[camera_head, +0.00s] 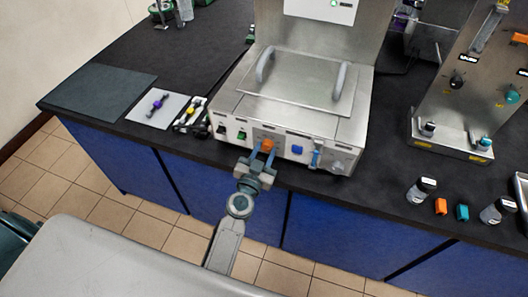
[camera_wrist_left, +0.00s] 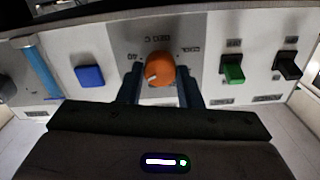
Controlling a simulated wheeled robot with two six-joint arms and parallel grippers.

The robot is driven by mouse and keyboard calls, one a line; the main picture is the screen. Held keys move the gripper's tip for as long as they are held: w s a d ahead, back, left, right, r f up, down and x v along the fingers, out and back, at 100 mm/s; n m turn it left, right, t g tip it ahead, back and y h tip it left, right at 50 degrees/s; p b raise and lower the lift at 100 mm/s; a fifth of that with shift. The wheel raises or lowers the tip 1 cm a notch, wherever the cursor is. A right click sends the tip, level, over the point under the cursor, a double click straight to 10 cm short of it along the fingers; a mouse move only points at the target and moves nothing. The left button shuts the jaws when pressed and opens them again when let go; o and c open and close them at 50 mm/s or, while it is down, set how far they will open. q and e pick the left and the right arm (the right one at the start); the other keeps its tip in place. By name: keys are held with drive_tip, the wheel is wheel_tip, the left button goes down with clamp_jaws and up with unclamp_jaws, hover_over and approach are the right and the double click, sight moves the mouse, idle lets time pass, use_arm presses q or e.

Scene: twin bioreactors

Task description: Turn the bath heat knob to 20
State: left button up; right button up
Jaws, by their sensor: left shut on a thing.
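The orange knob (camera_head: 267,146) is on the front panel of the metal bath (camera_head: 300,92). My left gripper (camera_head: 265,158) reaches up from the front and is shut on the orange knob, one finger on each side. In the left wrist view its fingers (camera_wrist_left: 160,90) flank the knob. My right gripper is not in view.
A blue button (camera_wrist_left: 89,76) and a blue lever (camera_wrist_left: 40,68) are on one side of the knob. A green switch (camera_wrist_left: 233,68) and a black switch (camera_wrist_left: 287,66) are on the other. Bottles (camera_head: 421,190) and small blocks (camera_head: 440,206) stand on the counter at right.

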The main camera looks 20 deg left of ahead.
use_arm(q)
drive_tip(key=shift+n, duration=0.3)
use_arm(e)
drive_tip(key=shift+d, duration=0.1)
use_arm(q)
drive_tip(key=n, duration=0.5)
drive_tip(key=shift+n+b, duration=0.3)
drive_tip(key=shift+n, duration=0.1)
drive_tip(key=n, duration=1.7)
drive_tip(key=shift+n+p, duration=0.3)
drive_tip(key=shift+r+n, duration=0.1)
drive_tip(key=shift+n, duration=1.1)
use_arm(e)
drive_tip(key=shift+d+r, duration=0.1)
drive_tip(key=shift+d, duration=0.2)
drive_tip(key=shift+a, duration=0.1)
